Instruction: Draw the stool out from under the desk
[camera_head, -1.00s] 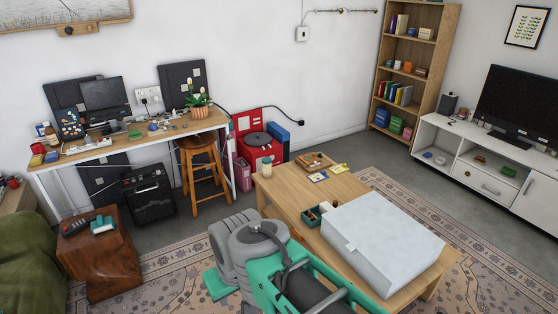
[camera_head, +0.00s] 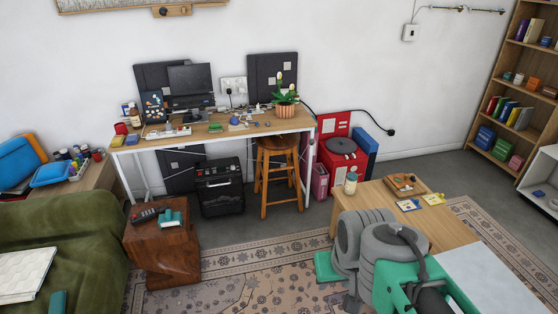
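The wooden stool (camera_head: 277,172) stands upright under the right end of the desk (camera_head: 180,152), its round seat just below the desktop edge. Its legs show in front, and the white desk leg is to its right. My arm, grey and green, fills the lower right of the head view, well in front of the stool and apart from it. A green part of it shows at the lower middle, but my gripper's fingers cannot be made out.
A black amplifier (camera_head: 220,187) stands left of the stool. A red case (camera_head: 342,158) is to its right. A wooden side table (camera_head: 163,252) and a coffee table (camera_head: 405,213) flank open patterned rug (camera_head: 250,280). A green sofa (camera_head: 70,235) is at left.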

